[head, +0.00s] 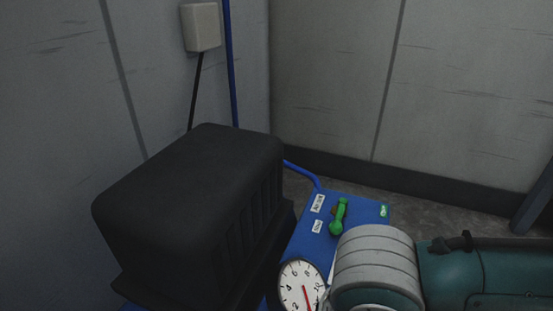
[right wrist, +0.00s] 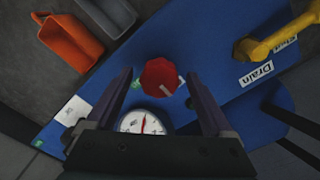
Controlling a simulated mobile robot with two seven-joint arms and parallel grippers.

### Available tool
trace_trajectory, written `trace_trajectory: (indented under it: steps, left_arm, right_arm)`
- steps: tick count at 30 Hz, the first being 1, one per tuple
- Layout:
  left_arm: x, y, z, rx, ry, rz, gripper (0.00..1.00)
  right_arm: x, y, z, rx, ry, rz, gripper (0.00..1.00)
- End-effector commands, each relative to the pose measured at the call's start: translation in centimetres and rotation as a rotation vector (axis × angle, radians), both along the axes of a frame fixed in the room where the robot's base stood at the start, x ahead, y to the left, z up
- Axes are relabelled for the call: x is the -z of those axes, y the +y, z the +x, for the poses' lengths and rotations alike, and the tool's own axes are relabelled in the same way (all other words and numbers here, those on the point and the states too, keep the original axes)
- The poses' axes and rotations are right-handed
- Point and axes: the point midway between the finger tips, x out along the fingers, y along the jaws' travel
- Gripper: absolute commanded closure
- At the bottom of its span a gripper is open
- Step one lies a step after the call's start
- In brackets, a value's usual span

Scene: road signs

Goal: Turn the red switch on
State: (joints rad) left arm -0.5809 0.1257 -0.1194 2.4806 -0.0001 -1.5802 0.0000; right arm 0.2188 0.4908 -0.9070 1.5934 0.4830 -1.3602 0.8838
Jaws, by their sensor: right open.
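The red switch (right wrist: 161,77) is an octagonal red knob with a pale mark on its face, on a blue panel (right wrist: 205,50) in the right wrist view. My right gripper (right wrist: 157,80) is open, with one finger on each side of the knob in the picture. I cannot tell how near the fingers are to it or whether they touch. In the head view my right arm covers the lower right of the blue panel (head: 365,208), and the red switch does not show. My left gripper is in neither view.
A round white gauge (right wrist: 143,124) lies just below the knob. A yellow handle (right wrist: 278,38) stands by a "Drain" label (right wrist: 257,74). In the head view, a green handle (head: 339,216) and a large black housing (head: 190,210) stand nearby.

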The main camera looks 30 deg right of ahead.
Motion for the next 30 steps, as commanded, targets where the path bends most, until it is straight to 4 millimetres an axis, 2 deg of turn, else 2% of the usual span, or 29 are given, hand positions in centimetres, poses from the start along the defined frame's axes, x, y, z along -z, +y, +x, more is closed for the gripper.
trace_trajectory:
  steps: [5,27,30]
  left_arm:
    - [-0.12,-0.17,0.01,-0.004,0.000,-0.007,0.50]
    - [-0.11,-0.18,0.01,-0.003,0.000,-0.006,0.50]
    - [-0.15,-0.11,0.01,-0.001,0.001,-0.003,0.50]
  right_arm:
    - [-0.12,0.01,0.01,0.000,0.000,0.000,0.15]
    - [-0.10,-0.02,-0.01,0.000,0.000,-0.001,0.98]
    - [-0.13,-0.03,-0.01,0.001,0.000,-0.001,0.99]
